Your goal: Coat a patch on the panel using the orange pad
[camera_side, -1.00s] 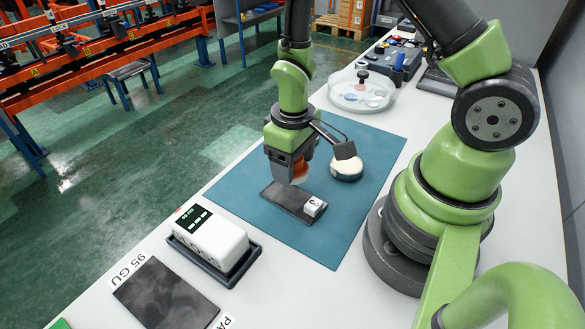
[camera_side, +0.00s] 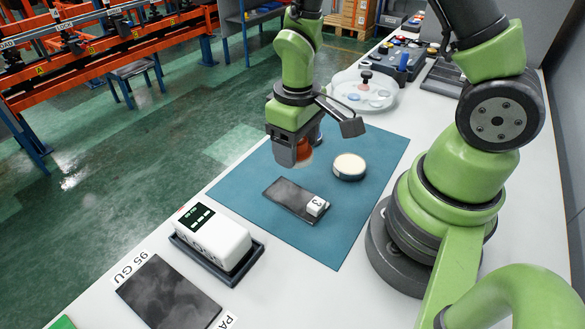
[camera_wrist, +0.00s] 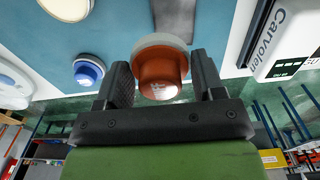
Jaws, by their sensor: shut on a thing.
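My gripper (camera_side: 292,158) is shut on the orange pad (camera_side: 304,150), a rounded orange holder with a pale face. In the wrist view the pad (camera_wrist: 160,70) sits between the two dark fingers. The dark rectangular panel (camera_side: 284,191) lies on the blue mat, with a white block marked 3 (camera_side: 317,206) on its right end. The pad is above the panel's far left end, apparently clear of it. Faint lighter haze shows on the panel. In the wrist view part of the panel (camera_wrist: 174,18) shows beyond the pad.
A round pale-topped tin (camera_side: 349,164) stands right of the panel on the blue mat (camera_side: 265,215). A white meter (camera_side: 212,236) sits in a dark tray at front left, near another dark plate (camera_side: 168,295). A clear round dish (camera_side: 364,90) is behind. A blue-topped item (camera_wrist: 88,70) shows in the wrist view.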

